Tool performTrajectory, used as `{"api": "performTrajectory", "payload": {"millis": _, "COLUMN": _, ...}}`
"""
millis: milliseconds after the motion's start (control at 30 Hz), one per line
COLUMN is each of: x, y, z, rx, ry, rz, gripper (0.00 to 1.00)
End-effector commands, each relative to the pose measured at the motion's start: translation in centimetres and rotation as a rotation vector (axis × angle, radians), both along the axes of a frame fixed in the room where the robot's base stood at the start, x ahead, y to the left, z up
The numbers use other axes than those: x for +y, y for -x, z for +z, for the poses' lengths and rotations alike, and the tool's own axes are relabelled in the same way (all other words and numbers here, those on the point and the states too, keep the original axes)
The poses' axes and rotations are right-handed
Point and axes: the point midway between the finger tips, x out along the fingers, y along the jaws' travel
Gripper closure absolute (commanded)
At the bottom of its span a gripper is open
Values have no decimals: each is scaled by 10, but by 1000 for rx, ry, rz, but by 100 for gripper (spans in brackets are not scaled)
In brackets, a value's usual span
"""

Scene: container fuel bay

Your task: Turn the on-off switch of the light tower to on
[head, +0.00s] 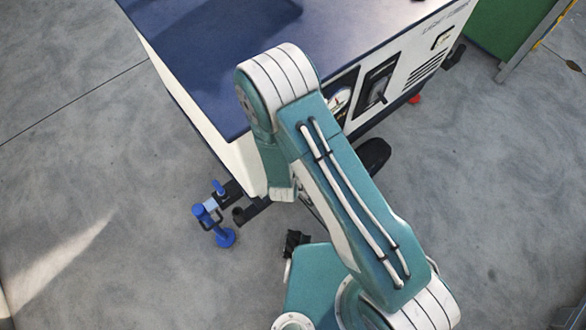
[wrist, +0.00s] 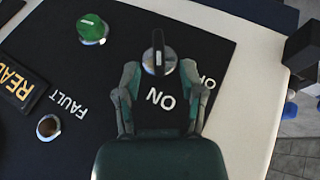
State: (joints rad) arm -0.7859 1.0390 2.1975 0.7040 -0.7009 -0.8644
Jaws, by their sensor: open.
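The light tower (head: 185,75) has a blue top and white sides and stands beyond my arm in the head view. The line runs up and down in the picture. An ON label (wrist: 161,99) lies just below the knob; another label to the right is partly covered by a finger. My gripper (wrist: 159,72) is open, with one finger on each side of the knob's lower part. I cannot tell whether they touch it. The head view hides the switch.
A green knob (wrist: 92,29), a round FAULT lamp (wrist: 48,127) and a yellow-lettered READY-like sign (wrist: 18,84) are on the panel's left. A blue jack stand (head: 213,222) is by the tower's corner. Open concrete floor lies left. A green container (head: 510,35) stands far right.

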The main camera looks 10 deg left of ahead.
Motion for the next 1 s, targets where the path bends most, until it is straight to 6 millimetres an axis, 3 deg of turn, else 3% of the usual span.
{"api": "performTrajectory", "payload": {"millis": 200, "x": 2, "y": 26, "z": 36, "rx": -1, "ry": -1, "rz": 3, "gripper": 49}}
{"api": "performTrajectory", "payload": {"millis": 400, "x": 2, "y": 42, "z": 58, "rx": 2, "ry": 0, "rz": 1, "gripper": 49}}
{"api": "performTrajectory", "payload": {"millis": 1000, "x": 2, "y": 47, "z": 64, "rx": 2, "ry": 1, "rz": 0, "gripper": 49}}
